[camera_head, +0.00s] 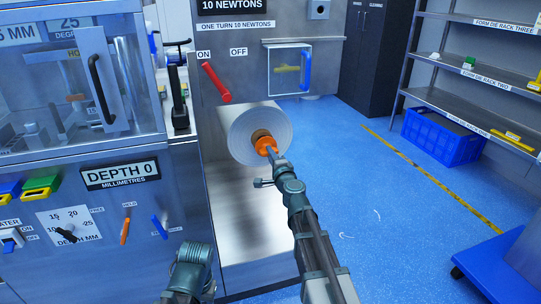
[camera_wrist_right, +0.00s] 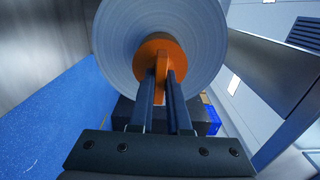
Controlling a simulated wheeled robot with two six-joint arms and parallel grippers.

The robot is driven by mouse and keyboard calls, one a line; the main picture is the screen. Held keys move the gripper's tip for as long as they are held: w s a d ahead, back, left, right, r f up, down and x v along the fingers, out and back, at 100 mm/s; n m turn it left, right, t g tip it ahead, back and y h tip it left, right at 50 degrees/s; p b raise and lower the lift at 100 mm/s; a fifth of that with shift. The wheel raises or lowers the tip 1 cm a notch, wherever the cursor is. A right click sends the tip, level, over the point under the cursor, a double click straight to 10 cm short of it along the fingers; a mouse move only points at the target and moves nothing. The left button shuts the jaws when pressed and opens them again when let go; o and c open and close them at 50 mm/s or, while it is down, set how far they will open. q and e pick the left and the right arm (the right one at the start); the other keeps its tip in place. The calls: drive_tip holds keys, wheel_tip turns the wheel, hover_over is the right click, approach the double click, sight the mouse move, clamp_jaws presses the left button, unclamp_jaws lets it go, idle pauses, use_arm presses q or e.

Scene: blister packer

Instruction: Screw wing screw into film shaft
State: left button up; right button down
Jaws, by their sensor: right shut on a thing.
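The orange wing screw (camera_head: 266,145) sits at the centre of the film roll (camera_head: 245,134), on the end facing me. In the right wrist view the wing screw (camera_wrist_right: 155,47) shows a round orange head with an upright wing. My right gripper (camera_head: 271,151) is shut on that wing, with its two fingers (camera_wrist_right: 161,78) on either side of it. The pale film roll (camera_wrist_right: 112,42) fills the top of the right wrist view. The film shaft is hidden behind the wing screw and inside the roll. An arm link of mine shows at the lower left, but my left gripper is out of view.
The machine cabinet (camera_head: 130,225) with knobs and levers stands at left, close to the roll. A red lever (camera_head: 216,83) and a small windowed door (camera_head: 290,70) are above. Blue floor at right is open, up to a rack (camera_head: 465,75) and blue crate (camera_head: 440,137).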

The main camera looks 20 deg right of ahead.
drive_tip(key=shift+w, duration=1.55)
drive_tip(key=c, duration=0.8)
unclamp_jaws()
drive_tip(key=shift+s, duration=0.15)
drive_tip(key=s, duration=1.3)
drive_tip(key=shift+s+d, duration=0.2)
drive_tip(key=shift+s, duration=0.1)
